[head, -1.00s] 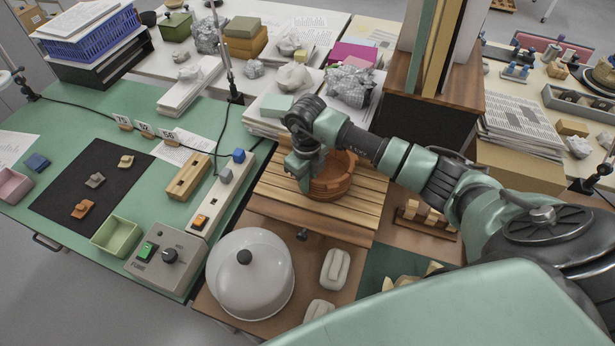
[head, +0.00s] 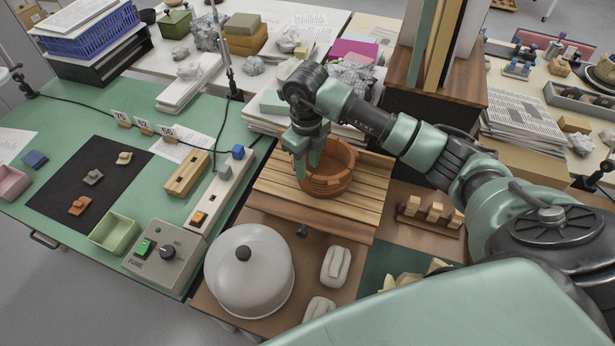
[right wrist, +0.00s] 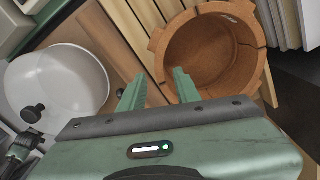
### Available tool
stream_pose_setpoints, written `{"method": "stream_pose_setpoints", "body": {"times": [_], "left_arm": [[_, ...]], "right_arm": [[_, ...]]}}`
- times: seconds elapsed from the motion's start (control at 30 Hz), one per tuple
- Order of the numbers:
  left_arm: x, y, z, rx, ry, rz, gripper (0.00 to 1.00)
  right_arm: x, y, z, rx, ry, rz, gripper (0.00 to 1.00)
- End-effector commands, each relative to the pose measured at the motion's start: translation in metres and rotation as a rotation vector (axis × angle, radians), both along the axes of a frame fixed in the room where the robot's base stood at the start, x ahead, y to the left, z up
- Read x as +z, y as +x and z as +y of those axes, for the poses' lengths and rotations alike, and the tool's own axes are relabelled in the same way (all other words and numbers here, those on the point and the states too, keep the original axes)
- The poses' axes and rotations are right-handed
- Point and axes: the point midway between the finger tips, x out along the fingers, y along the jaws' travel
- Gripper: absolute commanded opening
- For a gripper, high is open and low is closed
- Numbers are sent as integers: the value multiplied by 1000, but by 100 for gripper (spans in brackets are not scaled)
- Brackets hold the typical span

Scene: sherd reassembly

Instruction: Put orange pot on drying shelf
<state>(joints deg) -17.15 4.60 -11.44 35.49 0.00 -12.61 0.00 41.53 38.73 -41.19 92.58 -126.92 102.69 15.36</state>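The orange pot (head: 338,178) is a round terracotta-coloured vessel with an uneven rim and visible seams. It stands upright on the slatted wooden drying shelf (head: 275,187), toward the shelf's back. My right gripper (head: 307,168) is at the pot's left rim in the head view, with its fingers pointing down. In the right wrist view the fingers (right wrist: 158,84) are apart with nothing gripped between them. The pot (right wrist: 212,58) lies to their right there, and one fingertip overlaps its wall; I cannot tell whether they touch. My left gripper is out of view.
A white dome lid (head: 250,280) with a black knob stands in front of the shelf. Paper stacks and a grey crumpled lump (head: 352,78) lie behind. A power strip (head: 217,190) runs along the left. A small rack with wooden blocks (head: 430,215) is at the right.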

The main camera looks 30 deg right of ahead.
Motion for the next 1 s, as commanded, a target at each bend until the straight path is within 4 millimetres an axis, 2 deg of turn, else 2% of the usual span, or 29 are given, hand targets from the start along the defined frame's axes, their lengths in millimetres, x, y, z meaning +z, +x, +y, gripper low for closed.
{"method": "stream_pose_setpoints", "body": {"times": [0.03,0.2,0.33,0.5,1.0], "left_arm": [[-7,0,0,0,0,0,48],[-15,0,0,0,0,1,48],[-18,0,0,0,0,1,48],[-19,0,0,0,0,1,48],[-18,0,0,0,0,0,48]], "right_arm": [[10,2,0,2,-1,-7,32],[41,1,0,0,-2,-5,32],[57,0,1,0,0,-2,32],[63,0,1,0,0,1,32],[63,0,1,0,0,1,32]]}}
